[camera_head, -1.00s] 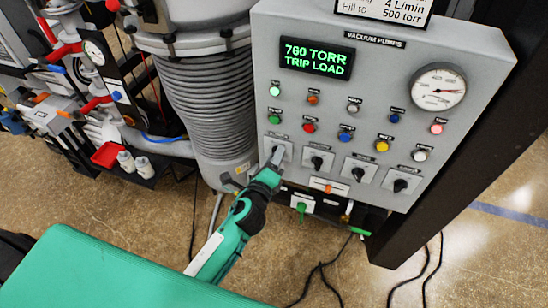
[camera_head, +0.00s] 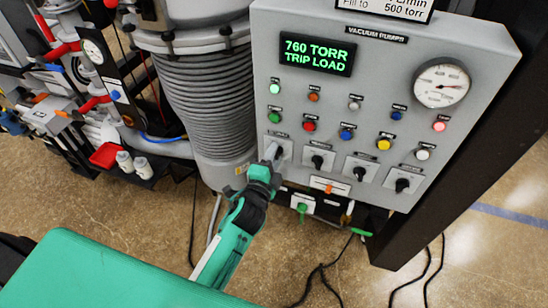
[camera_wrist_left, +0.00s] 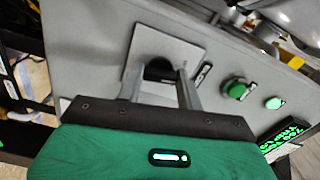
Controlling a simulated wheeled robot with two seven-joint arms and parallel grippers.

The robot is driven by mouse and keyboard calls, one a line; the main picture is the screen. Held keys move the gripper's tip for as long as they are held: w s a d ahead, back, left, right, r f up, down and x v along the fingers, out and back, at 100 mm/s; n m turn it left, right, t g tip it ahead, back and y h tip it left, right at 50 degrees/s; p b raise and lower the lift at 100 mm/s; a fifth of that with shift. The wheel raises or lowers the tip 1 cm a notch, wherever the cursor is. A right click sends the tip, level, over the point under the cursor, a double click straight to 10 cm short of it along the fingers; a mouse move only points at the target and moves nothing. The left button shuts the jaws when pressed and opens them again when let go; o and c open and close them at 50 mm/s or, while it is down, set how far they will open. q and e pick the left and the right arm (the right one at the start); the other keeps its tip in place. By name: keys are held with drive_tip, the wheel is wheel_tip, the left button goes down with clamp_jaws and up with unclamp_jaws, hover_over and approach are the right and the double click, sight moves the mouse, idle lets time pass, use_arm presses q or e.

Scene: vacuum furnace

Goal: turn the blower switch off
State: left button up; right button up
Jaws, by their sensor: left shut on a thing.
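The grey vacuum pumps panel (camera_head: 388,98) bears a row of black rotary switches on square plates. My left gripper (camera_head: 275,153) is at the leftmost switch (camera_head: 287,147), shut on its knob, which it mostly hides. In the left wrist view the fingers (camera_wrist_left: 161,84) reach either side of the dark knob (camera_wrist_left: 160,68) on its grey plate. The switch's label is too small to read, so I cannot tell if it is the blower switch. The display (camera_head: 316,54) reads 760 TORR, TRIP LOAD. My right gripper is not in view.
Three more rotary switches stand to the right, the nearest (camera_head: 318,160) close by. Coloured buttons and lamps sit above, with a round gauge (camera_head: 441,85) at the right. A ribbed grey column (camera_head: 208,105) stands left of the panel. Cables lie on the floor.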

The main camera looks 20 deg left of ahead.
use_arm(q)
drive_tip(key=n, duration=0.3)
drive_tip(key=shift+n, duration=0.4)
idle(0.3)
drive_tip(key=shift+f, duration=0.1)
drive_tip(key=o, duration=1)
drive_tip(key=shift+s, duration=0.15)
